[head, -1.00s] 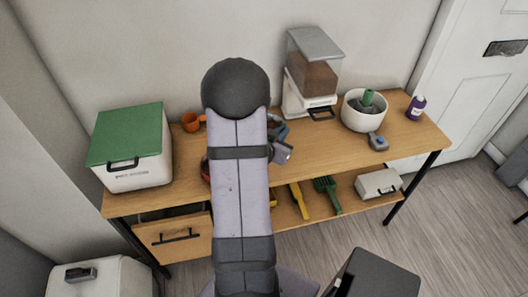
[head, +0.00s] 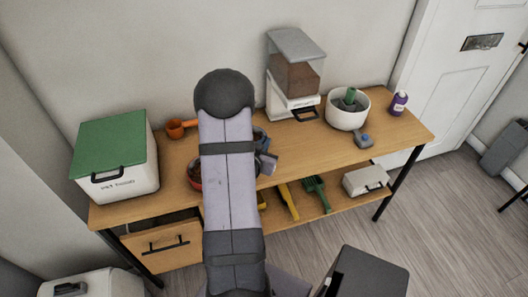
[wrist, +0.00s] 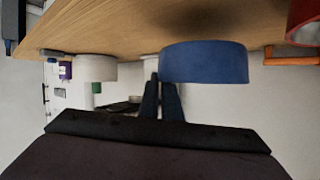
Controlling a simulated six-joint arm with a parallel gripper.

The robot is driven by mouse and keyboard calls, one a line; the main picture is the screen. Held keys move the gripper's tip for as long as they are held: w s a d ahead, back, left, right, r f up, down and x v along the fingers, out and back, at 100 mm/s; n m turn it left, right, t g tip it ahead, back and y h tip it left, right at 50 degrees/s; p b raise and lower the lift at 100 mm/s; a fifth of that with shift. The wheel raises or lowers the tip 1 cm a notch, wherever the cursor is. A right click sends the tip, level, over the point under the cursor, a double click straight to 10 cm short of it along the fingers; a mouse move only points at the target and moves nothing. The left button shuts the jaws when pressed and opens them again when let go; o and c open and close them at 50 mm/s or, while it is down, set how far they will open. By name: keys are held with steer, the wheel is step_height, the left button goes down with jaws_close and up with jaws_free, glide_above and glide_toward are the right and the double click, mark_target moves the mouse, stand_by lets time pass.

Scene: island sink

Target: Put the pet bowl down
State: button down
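A blue bowl (wrist: 205,62) shows in the wrist view, which is upside down, against the wooden table top (wrist: 130,25). My gripper (wrist: 161,85) has its two dark fingers close together at one side of the bowl's rim, apparently pinching the wall. Whether the bowl touches the table is unclear. In the head view my gripper (head: 266,163) is over the middle of the table, and my arm hides most of the bowl. A red bowl (head: 195,176) sits left of my arm, partly hidden; it also shows in the wrist view (wrist: 308,18).
A green-lidded white bin (head: 115,160) stands at the left end. An orange scoop (head: 178,128) lies behind the red bowl. A food dispenser (head: 296,75), a white bowl (head: 348,110), a grey-blue item (head: 364,141) and a purple bottle (head: 399,103) stand right. Table between is clear.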

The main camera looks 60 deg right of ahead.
steer(key=shift+f, duration=2.05)
steer(key=shift+f, duration=0.15)
steer(key=c, duration=2)
jaws_free()
steer(key=v, duration=0.6)
steer(key=shift+d+r, duration=0.15)
steer(key=shift+r, duration=0.15)
steer(key=shift+p+v, duration=0.55)
steer(key=shift+v, duration=0.3)
steer(key=shift+f, duration=0.15)
